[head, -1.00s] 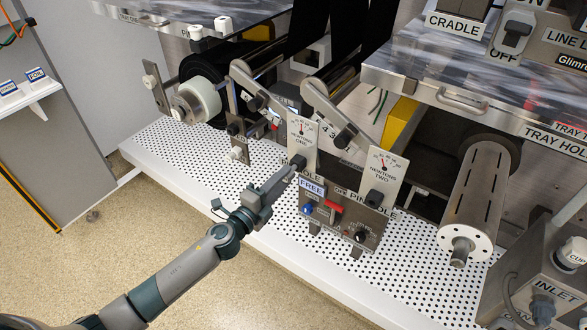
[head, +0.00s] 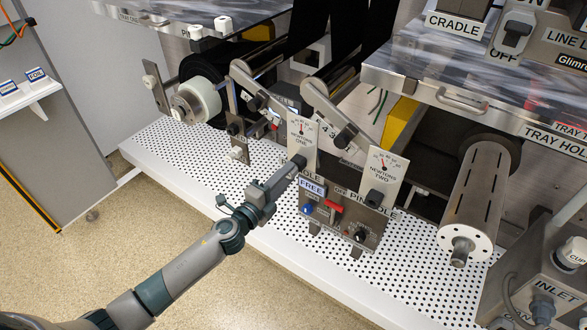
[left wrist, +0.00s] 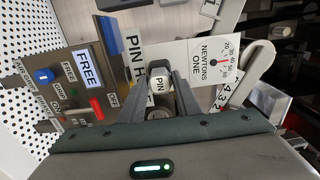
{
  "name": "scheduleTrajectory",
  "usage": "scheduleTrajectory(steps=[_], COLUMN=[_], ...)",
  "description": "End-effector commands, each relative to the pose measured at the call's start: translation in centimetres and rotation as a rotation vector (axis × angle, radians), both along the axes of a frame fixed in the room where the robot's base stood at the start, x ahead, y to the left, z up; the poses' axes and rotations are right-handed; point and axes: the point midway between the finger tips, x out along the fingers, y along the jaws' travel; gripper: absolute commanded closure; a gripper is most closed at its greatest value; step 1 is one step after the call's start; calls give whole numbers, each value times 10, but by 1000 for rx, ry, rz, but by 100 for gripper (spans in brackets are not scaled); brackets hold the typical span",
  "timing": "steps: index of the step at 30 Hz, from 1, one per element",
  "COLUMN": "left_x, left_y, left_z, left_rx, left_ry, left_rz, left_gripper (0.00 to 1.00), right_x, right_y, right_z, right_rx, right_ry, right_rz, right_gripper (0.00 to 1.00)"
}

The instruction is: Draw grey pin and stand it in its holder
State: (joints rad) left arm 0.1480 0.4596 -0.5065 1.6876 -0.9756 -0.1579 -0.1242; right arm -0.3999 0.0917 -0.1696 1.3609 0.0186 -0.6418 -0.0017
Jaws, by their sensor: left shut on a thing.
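The pin (left wrist: 159,84), with a pale end lettered PIN, sits between the fingers of my left gripper (left wrist: 160,95) in the left wrist view. In the head view my left gripper (head: 288,174) is shut on it, low in front of the NEWTONS ONE plate (head: 302,137). My gripper hides most of the pin there, and I cannot tell how far it is out of its seat. The holder's lettering shows beside the plate in the left wrist view (left wrist: 135,63), partly covered. A round metal part (left wrist: 158,113) lies between the fingers, just below the pin's end.
A control panel with a FREE sign (head: 312,187), a blue knob (head: 307,209) and a red lever (head: 333,206) is close to my gripper's right. The NEWTONS TWO plate (head: 386,170) stands beyond.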

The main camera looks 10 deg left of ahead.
Motion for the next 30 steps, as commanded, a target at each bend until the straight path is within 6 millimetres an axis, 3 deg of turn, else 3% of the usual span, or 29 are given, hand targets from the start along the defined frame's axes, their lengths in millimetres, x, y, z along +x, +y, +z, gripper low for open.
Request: scheduleTrajectory(steps=[26, 27, 30], left_x=[10, 10, 10], left_y=[-3, -3, -3], left_z=[1, 1, 1], left_rx=[-1, -1, -1], left_ry=[-2, -2, -2], left_rz=[0, 0, 0], left_gripper=[97, 66, 48], right_x=[0, 0, 0], right_y=[0, 0, 0], right_z=[0, 0, 0], right_rx=[0, 0, 0], right_ry=[0, 0, 0], right_rz=[1, 1, 1], right_gripper=[56, 56, 56])
